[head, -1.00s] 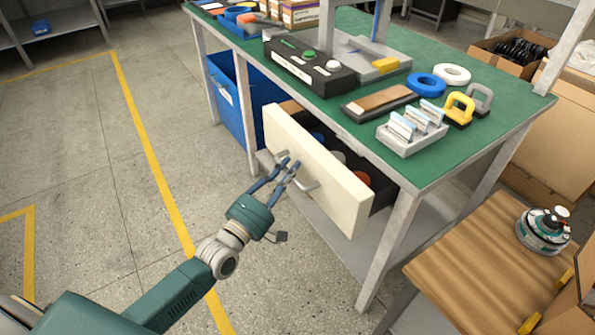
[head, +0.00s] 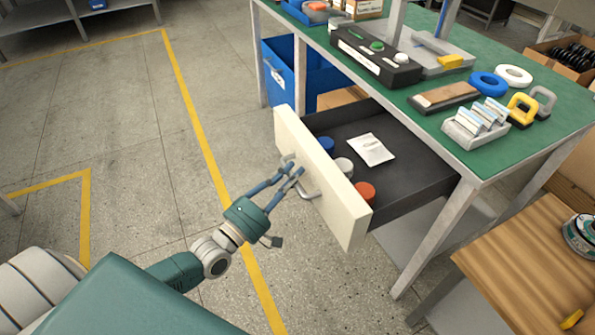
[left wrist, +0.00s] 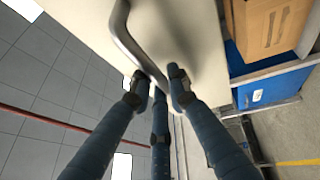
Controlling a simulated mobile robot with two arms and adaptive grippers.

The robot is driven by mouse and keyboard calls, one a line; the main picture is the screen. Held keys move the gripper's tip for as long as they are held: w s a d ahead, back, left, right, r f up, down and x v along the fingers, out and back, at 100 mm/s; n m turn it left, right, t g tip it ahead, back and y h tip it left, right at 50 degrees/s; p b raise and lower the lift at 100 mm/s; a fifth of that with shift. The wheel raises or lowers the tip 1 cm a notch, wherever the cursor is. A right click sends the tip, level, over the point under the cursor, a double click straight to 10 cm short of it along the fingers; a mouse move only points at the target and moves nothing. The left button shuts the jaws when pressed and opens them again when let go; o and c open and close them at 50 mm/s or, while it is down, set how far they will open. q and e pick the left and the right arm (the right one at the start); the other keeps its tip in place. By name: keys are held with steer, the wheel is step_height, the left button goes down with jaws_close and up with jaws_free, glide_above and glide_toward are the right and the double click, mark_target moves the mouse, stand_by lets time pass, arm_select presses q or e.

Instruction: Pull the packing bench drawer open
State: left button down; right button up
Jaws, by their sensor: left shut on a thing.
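The packing bench drawer has a cream front (head: 318,180) and a dark tray (head: 405,165), and it stands well out from under the green-topped bench (head: 455,105). Inside lie a blue, a white and an orange round item and a white packet (head: 371,149). My left gripper (head: 291,172) is shut on the drawer's grey bar handle (head: 308,190). In the left wrist view the fingers (left wrist: 157,85) close around the curved handle (left wrist: 127,38) in front of the cream panel. My right gripper is in neither view.
A blue bin (head: 283,72) stands under the bench's far end. A wooden table (head: 525,250) with a round motor part (head: 582,235) is at the lower right. The floor left of the drawer is clear, with yellow lines.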

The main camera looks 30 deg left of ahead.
arm_select(q)
steer(key=shift+f, duration=0.15)
steer(key=c, duration=1.6)
jaws_free()
steer(key=shift+c, duration=0.2)
steer(key=shift+s, duration=0.1)
steer(key=v, duration=1.1)
steer(key=shift+s, duration=0.45)
steer(key=shift+a, duration=0.1)
